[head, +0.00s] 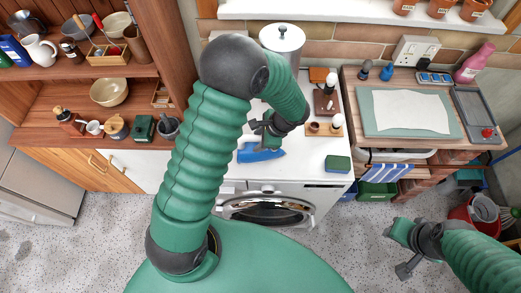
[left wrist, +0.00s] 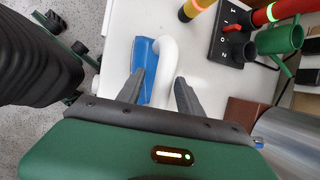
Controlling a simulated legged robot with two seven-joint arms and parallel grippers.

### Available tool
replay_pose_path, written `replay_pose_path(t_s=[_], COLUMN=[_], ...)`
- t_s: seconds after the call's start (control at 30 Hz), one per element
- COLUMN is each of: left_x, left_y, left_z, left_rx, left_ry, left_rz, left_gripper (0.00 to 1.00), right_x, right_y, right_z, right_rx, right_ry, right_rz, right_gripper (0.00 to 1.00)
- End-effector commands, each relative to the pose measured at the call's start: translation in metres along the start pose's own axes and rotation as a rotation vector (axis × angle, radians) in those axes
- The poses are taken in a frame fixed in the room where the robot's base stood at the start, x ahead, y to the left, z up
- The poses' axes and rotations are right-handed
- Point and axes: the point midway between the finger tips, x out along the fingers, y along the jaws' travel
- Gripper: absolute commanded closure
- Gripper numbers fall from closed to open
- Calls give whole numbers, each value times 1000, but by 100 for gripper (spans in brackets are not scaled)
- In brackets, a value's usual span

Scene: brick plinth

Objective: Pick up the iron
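The iron has a blue body (head: 262,155) and lies on the white top of the washing machine. My left gripper (head: 262,128) is right above it in the head view and partly covers it. In the left wrist view the iron's blue body (left wrist: 143,55) and curved white handle (left wrist: 166,60) show beyond my left gripper (left wrist: 164,78). Its two fingers are apart, with part of the white handle showing between them. Whether they touch the handle is hard to tell. My right gripper (head: 402,250) is open and empty, over the floor at the right.
A metal canister (head: 283,40) stands behind the iron. A dark block with knobs (head: 325,101) and a green-and-blue sponge (head: 338,164) are to its right. A wooden shelf (head: 75,90) with crockery is at the left, and a workbench (head: 462,150) is at the right.

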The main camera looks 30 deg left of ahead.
Motion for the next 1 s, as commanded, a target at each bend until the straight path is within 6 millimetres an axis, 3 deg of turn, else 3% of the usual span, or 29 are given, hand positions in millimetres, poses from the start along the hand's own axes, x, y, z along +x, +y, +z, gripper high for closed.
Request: replay_pose_path(t_s=[0.03, 0.3, 1.0], left_x=[1, 3, 2], left_y=[0, -1, 0], left_z=[2, 4, 0], left_rx=[-2, -2, 1], left_ry=[0, 1, 1], left_rz=[1, 4, 4], left_gripper=[65, 100, 100], right_x=[0, 0, 0], right_y=[0, 0, 0], right_z=[0, 0, 0], right_rx=[0, 0, 0], right_ry=[0, 0, 0], right_rz=[0, 0, 0], right_gripper=[64, 64, 64])
